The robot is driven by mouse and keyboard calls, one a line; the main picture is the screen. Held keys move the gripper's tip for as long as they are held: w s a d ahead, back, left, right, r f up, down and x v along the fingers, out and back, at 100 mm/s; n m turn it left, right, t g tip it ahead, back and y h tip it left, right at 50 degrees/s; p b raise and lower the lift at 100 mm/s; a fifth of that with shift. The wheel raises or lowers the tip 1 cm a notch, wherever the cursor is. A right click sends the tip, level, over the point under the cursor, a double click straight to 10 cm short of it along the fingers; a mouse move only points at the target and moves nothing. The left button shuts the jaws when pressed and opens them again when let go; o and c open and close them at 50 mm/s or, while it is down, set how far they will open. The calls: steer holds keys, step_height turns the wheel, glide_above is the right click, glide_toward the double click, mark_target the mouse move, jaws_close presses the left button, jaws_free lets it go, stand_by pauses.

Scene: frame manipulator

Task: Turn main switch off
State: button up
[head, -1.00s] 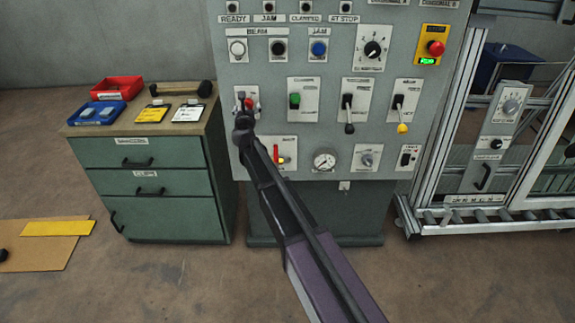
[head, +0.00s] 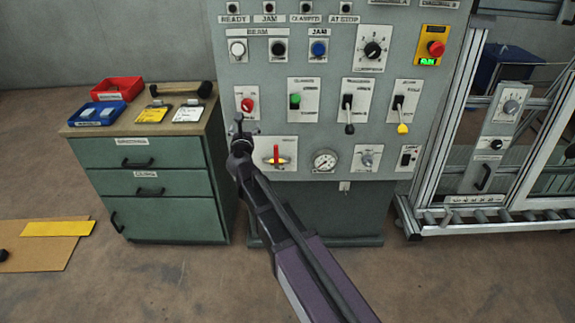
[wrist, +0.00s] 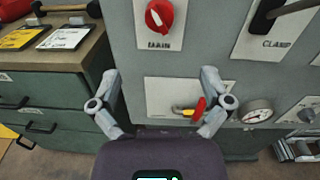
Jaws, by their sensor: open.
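The main switch is a round red knob (wrist: 159,14) on a white plate marked MAIN, at the top of the wrist view. A short white mark on its face looks tilted. In the head view the red knob (head: 248,104) is on the left of the grey panel. My gripper (head: 242,127) is just below it there. In the wrist view my gripper (wrist: 160,80) is open, its two fingers spread wide with nothing between them. The knob is beyond the fingertips and apart from them.
A red lever on a yellow base (head: 276,156) is below the main switch, close to my right finger in the wrist view. A gauge (head: 325,161) and several other switches share the panel. A green drawer cabinet (head: 150,185) stands at left.

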steer(key=s+d+r+n+g+y+p, duration=0.1)
steer(key=s+r+n+g+y+p, duration=0.2)
steer(key=n, duration=0.6)
steer(key=s+d+n+y+p, duration=0.15)
steer(key=n+y, duration=0.25)
steer(key=n, duration=0.4)
steer(key=s+d+f+n+g+h+p, duration=0.2)
steer(key=s+d+f+n+g+p, duration=0.4)
steer(key=s+d+n+g, duration=0.3)
steer(key=shift+s+d+f+n, duration=0.15)
steer(key=shift+s+d+n, duration=0.7)
steer(key=shift+n, duration=1.25)
steer(key=shift+a, duration=0.1)
steer(key=shift+s+p, duration=0.1)
steer(key=shift+p, duration=0.2)
